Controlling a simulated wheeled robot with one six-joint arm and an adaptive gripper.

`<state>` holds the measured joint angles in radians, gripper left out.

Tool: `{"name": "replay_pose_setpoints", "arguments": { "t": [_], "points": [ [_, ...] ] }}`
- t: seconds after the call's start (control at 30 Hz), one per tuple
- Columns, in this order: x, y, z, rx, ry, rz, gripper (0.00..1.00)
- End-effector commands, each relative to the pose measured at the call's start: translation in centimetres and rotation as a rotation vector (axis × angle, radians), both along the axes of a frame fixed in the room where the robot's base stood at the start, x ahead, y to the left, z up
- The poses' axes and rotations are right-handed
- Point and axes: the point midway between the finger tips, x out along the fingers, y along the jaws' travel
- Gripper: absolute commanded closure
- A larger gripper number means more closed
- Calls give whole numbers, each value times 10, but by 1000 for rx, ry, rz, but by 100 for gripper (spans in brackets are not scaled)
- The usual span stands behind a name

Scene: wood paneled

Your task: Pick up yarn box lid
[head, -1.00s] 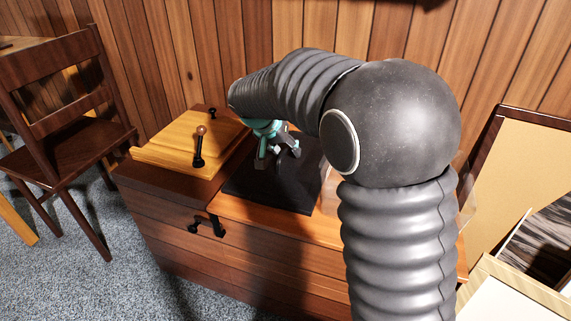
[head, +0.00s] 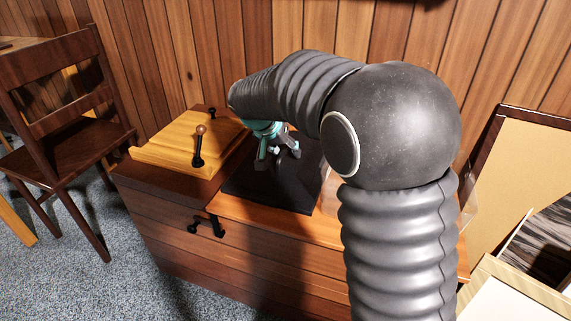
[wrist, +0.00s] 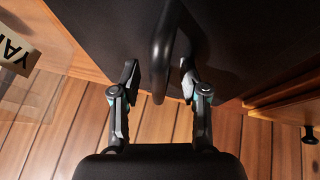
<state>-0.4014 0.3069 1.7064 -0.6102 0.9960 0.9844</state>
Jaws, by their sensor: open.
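The lid, a flat black panel (head: 245,187), lies on the wooden chest in the head view, partly hidden by my arm. The black lid (wrist: 95,25) fills the upper part of the wrist view, with a dark arched handle (wrist: 162,60) standing up from it. My gripper (wrist: 160,78) is open, with one finger on each side of the handle and a visible gap to each. In the head view my gripper (head: 275,148) is low over the lid, and the handle cannot be made out there. A pale label reading "YA" (wrist: 15,52) shows at the wrist view's left edge.
A yellow wooden lid with black-stemmed knobs (head: 180,150) lies left of the black lid. The paneled wall (head: 220,50) is behind. A clear panel (wrist: 30,100) shows at left in the wrist view. A dark chair (head: 65,120) stands further left.

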Motion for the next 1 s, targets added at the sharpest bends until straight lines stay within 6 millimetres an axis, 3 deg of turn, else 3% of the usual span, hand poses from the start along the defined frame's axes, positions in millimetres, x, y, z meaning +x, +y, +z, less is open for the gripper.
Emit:
{"name": "replay_pose_setpoints", "arguments": {
  "t": [0.23,0.4,0.43,1.0],
  "points": [
    [0,0,0,0,0,0,55],
    [0,0,0,0,0,0,98],
    [0,0,0,0,0,0,100],
    [0,0,6,0,1,1,100]
  ]
}}
